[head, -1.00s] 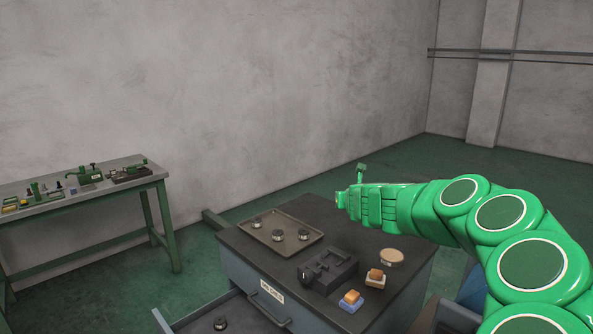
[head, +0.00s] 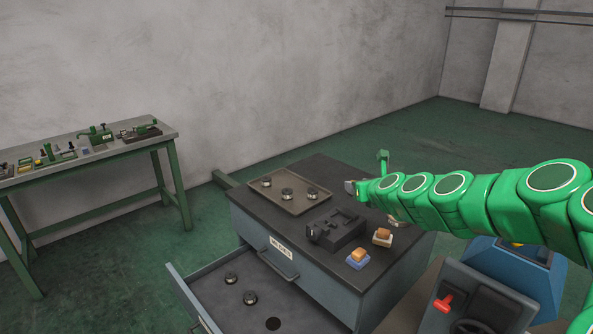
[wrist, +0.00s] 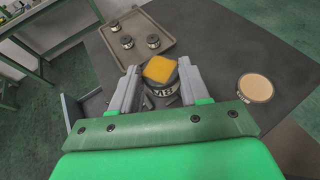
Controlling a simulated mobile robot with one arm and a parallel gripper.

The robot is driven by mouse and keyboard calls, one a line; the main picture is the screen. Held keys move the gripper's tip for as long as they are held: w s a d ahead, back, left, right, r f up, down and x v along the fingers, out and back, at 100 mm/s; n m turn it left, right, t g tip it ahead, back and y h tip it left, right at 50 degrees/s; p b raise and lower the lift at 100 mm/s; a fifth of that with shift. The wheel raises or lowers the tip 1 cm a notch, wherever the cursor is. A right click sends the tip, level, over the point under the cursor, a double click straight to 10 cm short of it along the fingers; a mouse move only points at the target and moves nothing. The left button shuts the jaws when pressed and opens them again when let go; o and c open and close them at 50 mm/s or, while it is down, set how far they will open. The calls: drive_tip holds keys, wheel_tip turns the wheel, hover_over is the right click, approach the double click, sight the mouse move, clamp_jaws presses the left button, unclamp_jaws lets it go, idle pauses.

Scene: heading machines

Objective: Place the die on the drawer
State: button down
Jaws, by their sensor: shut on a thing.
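In the head view my gripper (head: 352,188) is above the back right part of the cabinet top, and the held die is hard to make out there. The drawer (head: 212,304) is pulled out at the cabinet's front, lower left of my gripper. Two dark dies (head: 231,278) (head: 250,298) stand in it, and a flat dark round spot (head: 272,323) shows near its front.
On the cabinet top (head: 322,172) are a tray (head: 300,206) with three dies, a black fixture (head: 336,231), and two brush-like blocks, one blue (head: 357,264), one white (head: 383,241). A tan-topped round tin (wrist: 255,87) stands right of my gripper. A workbench (head: 165,133) is left.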

drive_tip(key=a+f, duration=0.2)
drive_tip(key=a, duration=0.2)
drive_tip(key=a+f, duration=0.3)
drive_tip(key=a, duration=0.1)
drive_tip(key=a+f, duration=0.2)
drive_tip(key=a, duration=0.2)
drive_tip(key=shift+s+a+f, duration=0.15)
drive_tip(key=shift+s+f, duration=0.2)
drive_tip(key=shift+s, duration=0.05)
drive_tip(key=s+a+f+n, duration=0.1)
drive_tip(key=s+a+f, duration=0.2)
drive_tip(key=a+f, duration=0.7)
drive_tip(key=n+g+y, duration=0.2)
drive_tip(key=y, duration=0.1)
hover_over(276, 328)
wheel_tip(276, 328, down, 24)
drive_tip(key=shift+f, duration=3.9)
drive_tip(key=shift+f, duration=0.6)
drive_tip(key=c, duration=0.5)
unclamp_jaws()
drive_tip(key=shift+c, duration=0.2)
